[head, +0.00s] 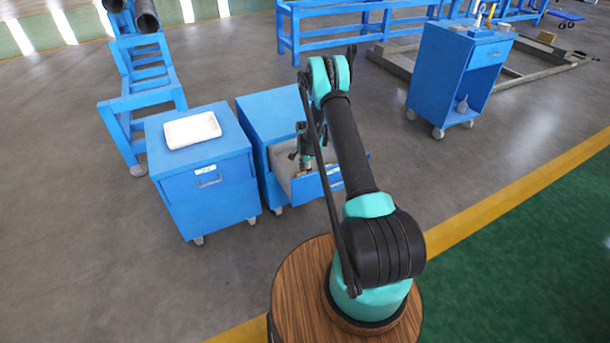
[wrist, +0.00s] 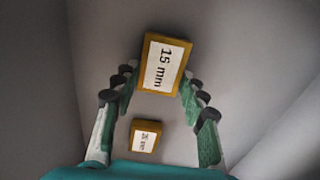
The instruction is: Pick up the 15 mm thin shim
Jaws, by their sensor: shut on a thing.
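The 15 mm shim (wrist: 165,63) is a brown-edged block with a white label reading "15 mm". In the wrist view it sits at the fingertips of my gripper (wrist: 158,82), which is shut on it, one finger on each side. Whether it is clear of the drawer floor cannot be told. In the head view my gripper (head: 305,162) is down at the open drawer (head: 322,183) of the middle blue cabinet, and the shim cannot be made out there.
A smaller-looking labelled block (wrist: 146,136) lies below between the fingers, its label hard to read. Grey drawer walls (wrist: 265,70) rise around. A blue cabinet with a white tray (head: 192,129) stands to the left. A blue cart (head: 455,75) stands at the right.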

